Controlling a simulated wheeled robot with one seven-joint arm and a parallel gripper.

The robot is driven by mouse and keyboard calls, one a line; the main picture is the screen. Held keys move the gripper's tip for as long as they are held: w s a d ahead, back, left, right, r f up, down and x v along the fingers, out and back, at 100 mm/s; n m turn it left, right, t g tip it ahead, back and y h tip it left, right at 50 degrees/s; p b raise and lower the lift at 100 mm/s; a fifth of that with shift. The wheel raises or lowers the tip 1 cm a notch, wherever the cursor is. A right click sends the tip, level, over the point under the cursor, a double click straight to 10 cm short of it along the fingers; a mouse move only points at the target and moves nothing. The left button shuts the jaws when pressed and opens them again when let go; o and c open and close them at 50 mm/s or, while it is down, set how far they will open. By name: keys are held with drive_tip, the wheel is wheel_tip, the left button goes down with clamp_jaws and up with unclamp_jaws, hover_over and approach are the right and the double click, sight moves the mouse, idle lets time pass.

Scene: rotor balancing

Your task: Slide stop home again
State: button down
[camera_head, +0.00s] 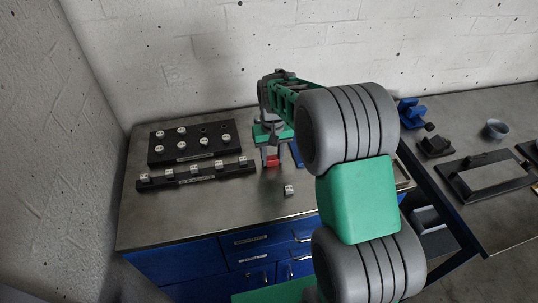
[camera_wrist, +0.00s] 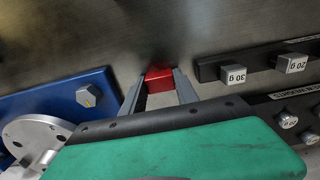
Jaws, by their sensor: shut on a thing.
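My gripper (camera_head: 272,160) points down over the left bench, and its fingers also show in the wrist view (camera_wrist: 159,92). It is shut on a small red block (camera_wrist: 159,76), which may be the stop; the block also shows low between the fingers in the head view (camera_head: 272,161). In the wrist view, a blue base (camera_wrist: 50,97) with a hex bolt head (camera_wrist: 86,96) lies to the left of the fingers. A pale metal disc (camera_wrist: 32,132) stands by it, partly cut off. In the head view my arm hides most of the blue base.
A black block with several round pieces (camera_head: 190,156) and a black rail of weights (camera_head: 207,175) lie left of my gripper. A small loose weight (camera_head: 289,189) sits on the bench in front. The right table holds a black frame (camera_head: 462,185) and a cup (camera_head: 496,129).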

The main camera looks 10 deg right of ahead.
sight(272, 159)
drive_tip(key=shift+s, duration=0.15)
drive_tip(key=c, duration=1.1)
unclamp_jaws()
drive_tip(key=shift+s+d, duration=0.1)
drive_tip(key=shift+c, duration=0.2)
drive_tip(key=shift+o, duration=1.1)
wheel_tip(272, 159, up, 8)
drive_tip(key=shift+f+b, duration=0.1)
drive_tip(key=shift+b, duration=0.55)
